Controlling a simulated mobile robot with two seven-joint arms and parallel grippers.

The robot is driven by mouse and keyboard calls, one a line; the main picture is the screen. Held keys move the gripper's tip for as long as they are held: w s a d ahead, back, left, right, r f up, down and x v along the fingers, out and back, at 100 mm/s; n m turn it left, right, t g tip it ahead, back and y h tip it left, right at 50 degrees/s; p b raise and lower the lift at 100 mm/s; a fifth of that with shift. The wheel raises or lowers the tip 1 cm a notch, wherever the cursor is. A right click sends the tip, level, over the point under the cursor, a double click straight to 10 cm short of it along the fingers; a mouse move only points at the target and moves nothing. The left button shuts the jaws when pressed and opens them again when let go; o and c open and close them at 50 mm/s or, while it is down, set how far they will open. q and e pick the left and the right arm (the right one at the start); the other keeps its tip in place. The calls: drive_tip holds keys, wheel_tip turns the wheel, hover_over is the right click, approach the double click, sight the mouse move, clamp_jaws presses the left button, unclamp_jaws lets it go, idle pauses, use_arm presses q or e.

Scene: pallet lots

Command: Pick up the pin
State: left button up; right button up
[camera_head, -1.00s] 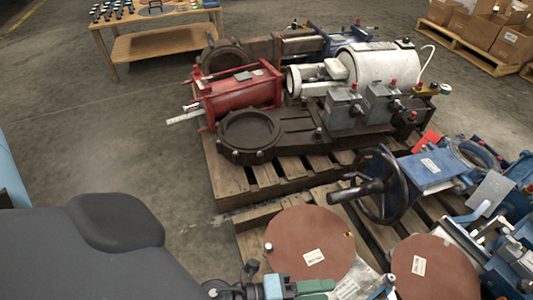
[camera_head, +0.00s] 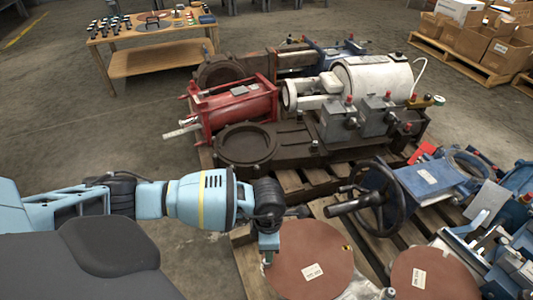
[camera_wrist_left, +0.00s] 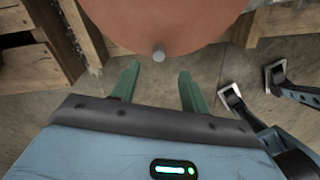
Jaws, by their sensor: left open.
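The pin (camera_wrist_left: 158,52) shows in the left wrist view as a small light-grey rounded end at the near edge of a reddish-brown disc (camera_wrist_left: 160,22). My left gripper (camera_wrist_left: 158,78) is open, with its two green fingers apart and nothing between them. The pin lies just beyond the fingertips, roughly centred on the gap. In the head view my left gripper (camera_head: 268,260) hangs at the left edge of the disc (camera_head: 312,262). I cannot make out the pin there; the hand seems to cover it. My right gripper is not in view.
The disc is on a wooden pallet (camera_head: 243,262). A second disc (camera_head: 432,275) and a blue valve with a dark handwheel (camera_head: 378,205) are to the right. A red cylinder (camera_head: 235,105) and other machinery stand behind. Bare floor lies to the left.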

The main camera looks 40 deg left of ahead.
sight(267, 265)
use_arm(q)
drive_tip(key=shift+a+f+b, duration=0.2)
drive_tip(key=shift+f+b, duration=0.3)
drive_tip(key=shift+f, duration=0.85)
drive_tip(key=f+b, duration=0.2)
drive_tip(key=f, duration=0.1)
drive_tip(key=f+b, duration=0.1)
drive_tip(key=f, duration=0.1)
drive_tip(key=shift+s+d+f, duration=0.1)
drive_tip(key=shift+s+d, duration=0.1)
drive_tip(key=shift+s, duration=0.2)
drive_tip(key=shift+c, duration=1.2)
clamp_jaws()
